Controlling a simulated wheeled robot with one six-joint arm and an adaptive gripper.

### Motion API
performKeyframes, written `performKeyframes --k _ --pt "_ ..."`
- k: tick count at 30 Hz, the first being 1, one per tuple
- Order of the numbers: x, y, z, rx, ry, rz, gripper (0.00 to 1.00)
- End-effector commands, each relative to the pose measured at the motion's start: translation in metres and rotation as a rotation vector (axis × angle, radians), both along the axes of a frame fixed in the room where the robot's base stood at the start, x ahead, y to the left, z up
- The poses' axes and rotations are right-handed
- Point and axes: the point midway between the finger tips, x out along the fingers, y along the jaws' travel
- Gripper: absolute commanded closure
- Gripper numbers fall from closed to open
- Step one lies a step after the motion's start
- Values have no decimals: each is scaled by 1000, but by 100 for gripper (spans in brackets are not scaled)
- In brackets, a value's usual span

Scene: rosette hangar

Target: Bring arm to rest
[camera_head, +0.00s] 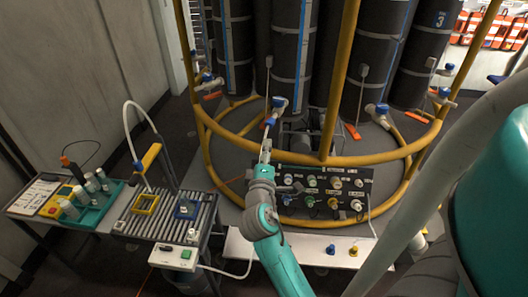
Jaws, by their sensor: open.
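My teal and grey arm reaches up from the bottom middle, over the front of the connector panel. My gripper (265,150) is at its far end, small in the view, and points away towards the yellow ring frame. It is open, and I see nothing held in it. A blue-and-white valve fitting (279,103) shows just beyond the fingertips. I cannot tell whether the gripper touches it.
The black connector panel (325,193) with coloured plugs lies right of my arm. Yellow rails (325,158) curve around dark cylinders (293,50). A roller conveyor (165,218) with yellow and blue frames stands left, beside a teal tray (88,200). A white ledge (310,248) runs below the panel.

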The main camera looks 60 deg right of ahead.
Motion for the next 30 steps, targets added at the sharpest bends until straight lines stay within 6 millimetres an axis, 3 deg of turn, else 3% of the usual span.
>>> performKeyframes --k 10,14,17,22,30 --pt "0 0 -1 1 0 2 42" --pt "1 12 -13 22 -6 43 42" --pt "2 36 -35 68 -21 124 42" --pt "-3 96 -80 195 -71 308 42" --pt "-39 190 -132 446 -172 552 42"
